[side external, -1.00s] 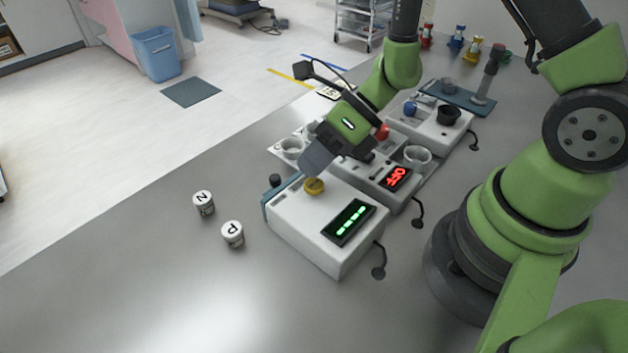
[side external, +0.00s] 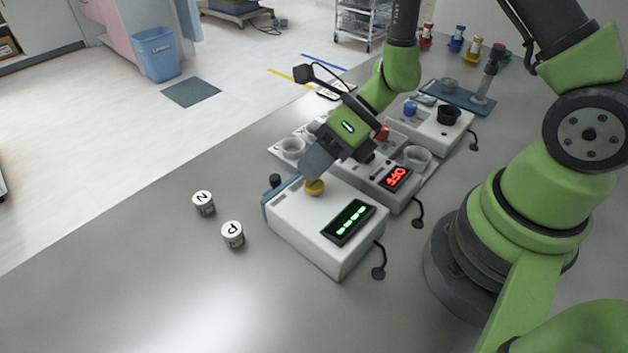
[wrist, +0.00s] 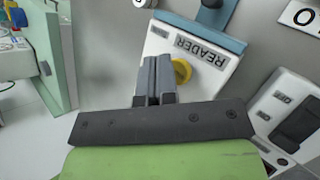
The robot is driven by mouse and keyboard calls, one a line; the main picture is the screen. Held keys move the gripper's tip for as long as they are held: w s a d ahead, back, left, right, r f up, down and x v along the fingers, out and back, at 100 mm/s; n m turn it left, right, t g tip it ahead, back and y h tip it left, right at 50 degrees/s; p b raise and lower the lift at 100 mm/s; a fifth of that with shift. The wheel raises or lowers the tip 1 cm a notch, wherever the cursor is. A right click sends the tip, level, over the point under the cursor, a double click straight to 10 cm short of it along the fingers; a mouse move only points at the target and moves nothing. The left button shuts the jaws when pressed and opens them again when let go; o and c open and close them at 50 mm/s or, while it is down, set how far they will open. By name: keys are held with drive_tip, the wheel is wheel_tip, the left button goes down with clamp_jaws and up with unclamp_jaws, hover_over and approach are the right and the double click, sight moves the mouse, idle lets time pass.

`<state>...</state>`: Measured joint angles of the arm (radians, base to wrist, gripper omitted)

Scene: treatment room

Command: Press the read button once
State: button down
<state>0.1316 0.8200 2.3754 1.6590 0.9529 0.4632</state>
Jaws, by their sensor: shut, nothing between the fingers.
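The white reader box (side external: 305,229) stands on the grey bench with a yellow round button (side external: 314,188) on top and a display (side external: 349,221) lit with green dashes. In the wrist view its READER label (wrist: 203,50) shows beside the yellow button (wrist: 182,72), which is partly hidden by my fingers. My gripper (side external: 312,168) is shut and empty, its tips just behind and above the button. In the wrist view the shut fingertips (wrist: 156,62) lie left of the button. A small gap seems to separate them, but I cannot be sure of contact.
A second white device (side external: 376,177) with a red lit display stands close behind the reader. Two lidded pots, marked N (side external: 204,203) and P (side external: 232,234), stand left of the reader. A dark knob (side external: 275,181) sits at the reader's left rear. The front bench is clear.

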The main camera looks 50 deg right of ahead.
drive_tip(key=shift+f, duration=0.65)
idle(0.7)
drive_tip(key=shift+r, duration=0.9)
drive_tip(key=shift+r, duration=0.1)
drive_tip(key=shift+r, duration=2.4)
